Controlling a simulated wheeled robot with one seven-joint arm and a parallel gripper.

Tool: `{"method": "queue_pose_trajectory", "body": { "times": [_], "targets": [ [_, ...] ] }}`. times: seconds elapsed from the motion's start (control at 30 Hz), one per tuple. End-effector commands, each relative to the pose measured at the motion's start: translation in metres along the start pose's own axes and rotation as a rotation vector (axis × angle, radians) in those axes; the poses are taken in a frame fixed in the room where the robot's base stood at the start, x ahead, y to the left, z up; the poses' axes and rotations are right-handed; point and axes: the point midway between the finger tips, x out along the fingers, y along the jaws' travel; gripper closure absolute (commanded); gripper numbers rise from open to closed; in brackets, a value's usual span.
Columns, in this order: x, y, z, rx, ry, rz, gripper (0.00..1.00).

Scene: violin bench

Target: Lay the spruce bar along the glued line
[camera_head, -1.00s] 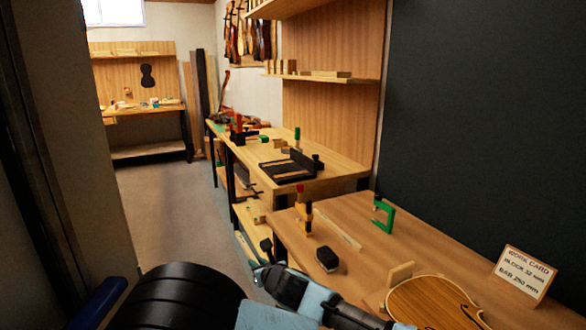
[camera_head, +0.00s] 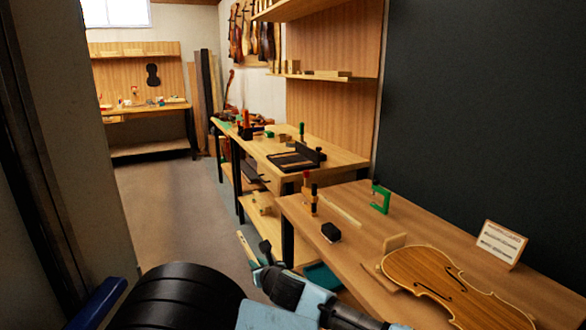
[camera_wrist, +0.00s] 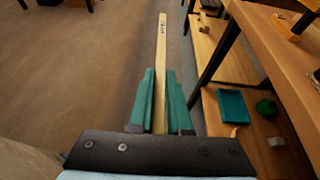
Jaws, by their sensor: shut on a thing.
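My gripper (camera_wrist: 160,76) is shut on a long, thin, pale wooden bar (camera_wrist: 161,45), which I take to be the spruce bar. The bar points away from the wrist between the two teal fingers, over open floor beside the bench. Small dark marks show near its far end. In the head view the violin plate (camera_head: 428,266) lies on the near bench at the right, with two f-holes and its lower part cut off by the frame. The gripper is off to the left of the plate, apart from it. I cannot make out a glued line.
The near bench (camera_head: 425,229) also holds a green clamp (camera_head: 381,198), a dark block (camera_head: 331,232), a small wooden block (camera_head: 394,242), a pale strip (camera_head: 342,211) and a work card (camera_head: 500,244). A lower shelf with a teal box (camera_wrist: 232,105) is right of the gripper. The floor at left is clear.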

Motion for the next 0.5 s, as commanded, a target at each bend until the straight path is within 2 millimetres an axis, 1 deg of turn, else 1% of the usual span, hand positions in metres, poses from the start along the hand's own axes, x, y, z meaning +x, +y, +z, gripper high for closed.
{"method": "queue_pose_trajectory", "body": {
  "times": [0.27,0.5],
  "targets": [
    [0.011,-0.003,-0.006,0.029,0.0,-0.072,1.0],
    [0.025,-0.009,-0.005,0.08,0.0,-0.202,1.0]
  ]
}}
